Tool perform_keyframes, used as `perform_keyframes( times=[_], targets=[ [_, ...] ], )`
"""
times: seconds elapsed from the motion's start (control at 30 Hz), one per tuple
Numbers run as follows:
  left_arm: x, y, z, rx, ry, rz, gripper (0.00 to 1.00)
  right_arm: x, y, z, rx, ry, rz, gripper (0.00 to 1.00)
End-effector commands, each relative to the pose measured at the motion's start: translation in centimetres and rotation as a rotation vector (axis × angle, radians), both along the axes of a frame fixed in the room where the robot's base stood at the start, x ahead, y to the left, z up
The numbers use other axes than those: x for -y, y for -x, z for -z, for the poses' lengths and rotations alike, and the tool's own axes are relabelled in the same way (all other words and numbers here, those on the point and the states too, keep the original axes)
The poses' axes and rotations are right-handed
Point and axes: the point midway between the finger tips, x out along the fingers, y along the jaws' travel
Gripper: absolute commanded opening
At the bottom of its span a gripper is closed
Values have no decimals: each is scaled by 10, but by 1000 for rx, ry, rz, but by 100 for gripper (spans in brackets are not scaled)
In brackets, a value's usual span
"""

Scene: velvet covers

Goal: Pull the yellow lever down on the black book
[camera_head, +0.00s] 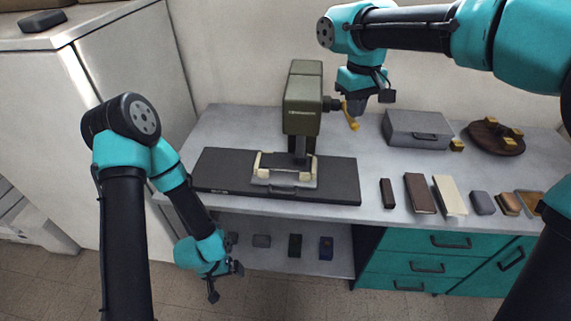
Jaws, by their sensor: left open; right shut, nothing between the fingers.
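An olive-green press (303,98) stands on the grey table. Its yellow lever (351,119) sticks out on the right side from a dark hub and slants down to the right. Beneath the press head is a wide, flat black slab (335,180) with a pale-ended frame (285,180) on it; I cannot tell whether the slab is the black book. My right gripper (367,98) is shut and empty, pointing down beside the lever's upper part; I cannot tell whether they touch. My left gripper (226,282) is open and empty, low in front of the table.
A grey case (417,130) and a round brown tray (495,140) with yellow blocks lie behind at right. A dark bar (387,193), brown book (420,194), cream book (449,196) and small pieces line the front right. Teal drawers (420,262) and a shelf (328,268) are below.

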Motion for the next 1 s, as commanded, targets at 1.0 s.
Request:
perform_keyframes(
  times=[1.0],
  targets=[
    [0, 0, 0, 0, 0, 0, 99, -1, 2, -51, 1, -2, 0, 0]
  ],
)
